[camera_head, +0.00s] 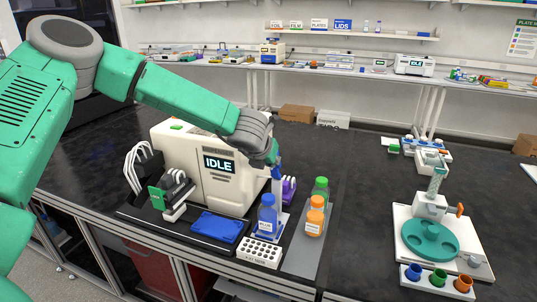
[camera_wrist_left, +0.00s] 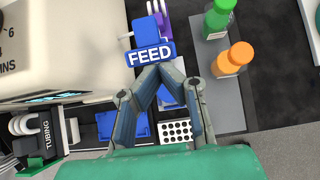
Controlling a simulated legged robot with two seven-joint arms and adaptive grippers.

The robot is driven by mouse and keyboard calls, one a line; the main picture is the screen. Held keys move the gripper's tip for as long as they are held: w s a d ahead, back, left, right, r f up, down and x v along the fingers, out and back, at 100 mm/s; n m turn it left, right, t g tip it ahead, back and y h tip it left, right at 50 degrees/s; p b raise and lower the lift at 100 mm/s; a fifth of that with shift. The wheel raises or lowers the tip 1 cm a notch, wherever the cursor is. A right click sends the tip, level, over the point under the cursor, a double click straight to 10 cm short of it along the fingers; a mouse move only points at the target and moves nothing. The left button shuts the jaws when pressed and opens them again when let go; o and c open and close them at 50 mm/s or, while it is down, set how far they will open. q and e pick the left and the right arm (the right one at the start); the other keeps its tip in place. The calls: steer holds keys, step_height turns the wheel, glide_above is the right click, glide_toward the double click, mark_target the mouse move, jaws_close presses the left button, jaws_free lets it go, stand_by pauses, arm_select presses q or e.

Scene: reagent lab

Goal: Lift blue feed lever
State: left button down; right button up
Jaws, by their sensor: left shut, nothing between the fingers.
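The blue feed lever (camera_head: 277,182) stands at the right side of the white machine marked IDLE. In the left wrist view, its blue block with the white word FEED (camera_wrist_left: 150,54) shows upright at the top middle. My left gripper (camera_head: 273,158) is at the lever's upper end in the head view. In the left wrist view, the fingertips (camera_wrist_left: 158,72) of my left gripper are together, with nothing between them, right at the lower edge of the FEED block. I cannot tell whether they touch it. My right gripper is in neither view.
The white machine (camera_head: 170,150) stands left of the lever. A blue bottle (camera_head: 267,215), a white perforated rack (camera_head: 260,252), an orange-capped bottle (camera_head: 315,216) and a green-capped bottle (camera_head: 321,187) stand close by. A balance-like device (camera_head: 430,240) is at right.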

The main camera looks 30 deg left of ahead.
arm_select(q)
steer(key=shift+w+a+r+p, duration=0.1)
steer(key=shift+w+r+p, duration=0.2)
steer(key=shift+r, duration=0.25)
steer(key=shift+w+a+r+p, duration=0.1)
steer(key=shift+w+r+p, duration=0.15)
steer(key=shift+r, duration=0.3)
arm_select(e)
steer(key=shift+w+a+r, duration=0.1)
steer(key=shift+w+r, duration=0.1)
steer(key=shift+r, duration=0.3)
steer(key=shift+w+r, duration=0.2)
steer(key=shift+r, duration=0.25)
arm_select(q)
steer(key=shift+s+a, duration=0.1)
